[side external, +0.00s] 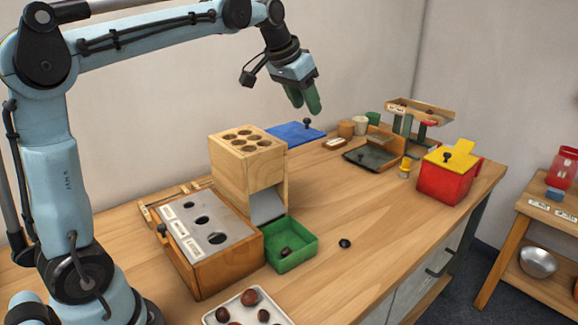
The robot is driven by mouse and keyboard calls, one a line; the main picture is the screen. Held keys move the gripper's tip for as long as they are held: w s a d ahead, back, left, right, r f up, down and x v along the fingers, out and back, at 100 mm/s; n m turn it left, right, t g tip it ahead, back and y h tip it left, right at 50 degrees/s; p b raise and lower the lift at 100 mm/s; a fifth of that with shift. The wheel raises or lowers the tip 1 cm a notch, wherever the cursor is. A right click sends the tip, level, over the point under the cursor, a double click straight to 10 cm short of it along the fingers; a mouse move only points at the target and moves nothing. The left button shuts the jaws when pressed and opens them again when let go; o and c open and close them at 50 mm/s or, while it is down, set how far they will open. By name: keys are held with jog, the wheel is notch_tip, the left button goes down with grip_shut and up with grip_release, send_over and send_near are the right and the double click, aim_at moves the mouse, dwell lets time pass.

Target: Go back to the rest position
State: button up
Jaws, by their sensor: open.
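My gripper (305,98), with green fingers pointing down, hangs in the air above the back of the wooden table (375,230). It is open and I see nothing held in it. It is apart from everything on the table, above the area of a flat blue mat or lid with a dark knob (293,132). The arm reaches across from the left.
A wooden block with round holes (250,165) stands mid-table behind a green tray (291,262). A sorting box (213,245) is left of them; a white tray (221,318) holds chestnuts. A red box with yellow lid (446,182) stands right. The front middle is mostly clear.

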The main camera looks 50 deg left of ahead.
jog(key=s+d+f, duration=0.4)
jog(key=s+f, duration=0.3)
jog(key=s, duration=0.2)
jog(key=s+d+f+t, duration=0.1)
jog(key=s+d+f, duration=0.3)
jog(key=s+f, duration=0.3)
jog(key=shift+s+d+f, duration=0.25)
jog(key=shift+s+f, duration=0.05)
jog(key=shift+s, duration=0.95)
